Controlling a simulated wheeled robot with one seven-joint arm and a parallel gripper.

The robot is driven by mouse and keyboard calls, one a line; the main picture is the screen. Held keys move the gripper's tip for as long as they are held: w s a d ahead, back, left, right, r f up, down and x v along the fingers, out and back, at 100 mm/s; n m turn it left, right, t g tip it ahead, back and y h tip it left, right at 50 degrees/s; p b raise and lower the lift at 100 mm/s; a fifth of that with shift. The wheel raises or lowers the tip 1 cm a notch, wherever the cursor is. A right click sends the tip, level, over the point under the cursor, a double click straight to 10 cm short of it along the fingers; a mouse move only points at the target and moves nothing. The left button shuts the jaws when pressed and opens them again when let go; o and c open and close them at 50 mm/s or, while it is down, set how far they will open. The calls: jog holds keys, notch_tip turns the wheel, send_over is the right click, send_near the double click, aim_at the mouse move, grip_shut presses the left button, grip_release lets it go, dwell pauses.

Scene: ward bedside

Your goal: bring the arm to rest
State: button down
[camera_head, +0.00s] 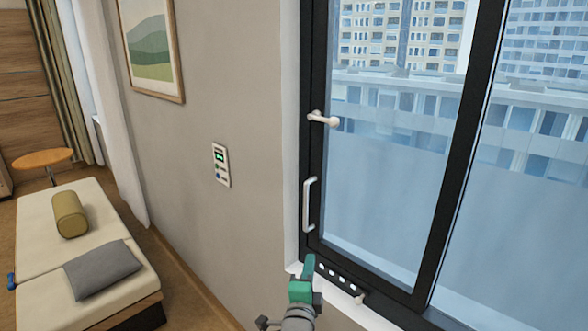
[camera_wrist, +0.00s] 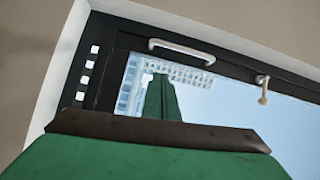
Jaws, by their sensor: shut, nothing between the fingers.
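My gripper (camera_head: 308,264), green and dark grey, is at the bottom of the head view, in front of the window's lower left corner. Its fingers are together and empty. In the wrist view the green fingers (camera_wrist: 160,95) point toward the glass. The black-framed window (camera_head: 455,165) has a pale lever handle (camera_head: 324,119) sticking out to the right and a white pull bar (camera_head: 308,205) below it. Both also show in the wrist view, the pull bar (camera_wrist: 181,48) and the lever (camera_wrist: 262,91). I cannot tell whether my gripper touches the frame.
A control panel (camera_head: 220,165) and a picture (camera_head: 150,45) hang on the wall. A cushioned bench (camera_head: 60,205) stands left, by a round table (camera_head: 42,158).

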jog(key=s+a+f+n+g+y, duration=0.1)
jog(key=s+f+n, duration=0.5)
jog(key=s+f, duration=0.5)
jog(key=s+a+f+n+y, duration=0.1)
jog(key=s+f+n+y, duration=0.1)
jog(key=s+f+n, duration=0.7)
jog(key=s+a+n, duration=0.1)
jog(key=s+n, duration=0.1)
jog(key=s, duration=1.3)
jog(key=s+a+n+g, duration=0.1)
jog(key=s+a, duration=0.1)
jog(key=s, duration=1.3)
jog(key=shift+s+f+n, duration=0.2)
jog(key=shift+s+n, duration=0.05)
jog(key=shift+n, duration=0.15)
